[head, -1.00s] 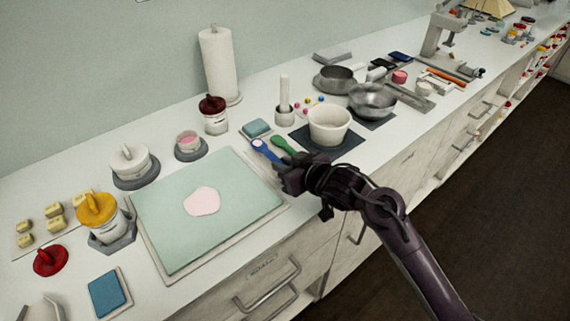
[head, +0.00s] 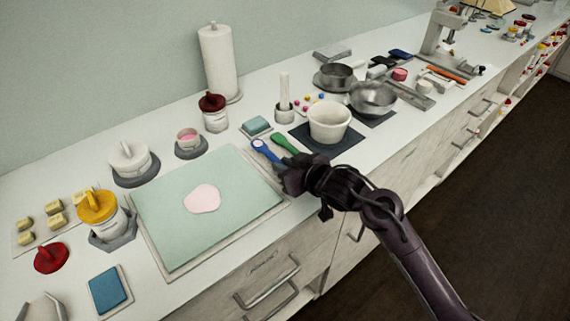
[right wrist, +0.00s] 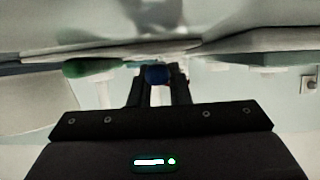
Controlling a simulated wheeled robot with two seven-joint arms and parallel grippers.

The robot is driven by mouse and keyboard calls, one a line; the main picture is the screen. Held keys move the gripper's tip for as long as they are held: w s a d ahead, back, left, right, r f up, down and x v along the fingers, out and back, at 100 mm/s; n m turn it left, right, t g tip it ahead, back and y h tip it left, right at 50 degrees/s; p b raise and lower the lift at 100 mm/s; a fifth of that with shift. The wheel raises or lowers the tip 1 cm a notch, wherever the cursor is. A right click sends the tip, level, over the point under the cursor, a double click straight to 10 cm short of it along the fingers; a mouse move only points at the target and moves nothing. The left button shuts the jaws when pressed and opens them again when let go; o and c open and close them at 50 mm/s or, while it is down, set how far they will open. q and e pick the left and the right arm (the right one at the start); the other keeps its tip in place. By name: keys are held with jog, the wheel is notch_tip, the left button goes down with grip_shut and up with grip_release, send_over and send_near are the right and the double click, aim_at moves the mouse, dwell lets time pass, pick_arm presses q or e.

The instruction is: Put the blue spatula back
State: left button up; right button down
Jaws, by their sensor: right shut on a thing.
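The blue spatula (head: 262,148) lies at the right edge of the green mat (head: 165,222), with its blue end pointing to the back left. My right gripper (head: 285,170) is at its near end, low by the counter. In the right wrist view a blue piece (right wrist: 157,74) sits between the two fingers (right wrist: 158,88), which are shut on it. A green-handled tool (head: 284,144) lies just right of the spatula; its green part also shows in the right wrist view (right wrist: 92,68). My left gripper is out of view.
A white bowl (head: 329,119) stands on a dark mat right of the gripper. A teal sponge (head: 256,126) and a mortar with pestle (head: 284,108) stand behind. A pink disc (head: 202,198) lies on the green mat. The counter's front edge runs close under my arm.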

jog(key=shift+f, duration=0.3)
jog(key=c, duration=1.3)
grip_release()
jog(key=v, duration=0.7)
jog(key=shift+s+d+r, duration=0.15)
jog(key=shift+s+d, duration=0.1)
jog(key=shift+s, duration=0.05)
jog(key=shift+s, duration=0.1)
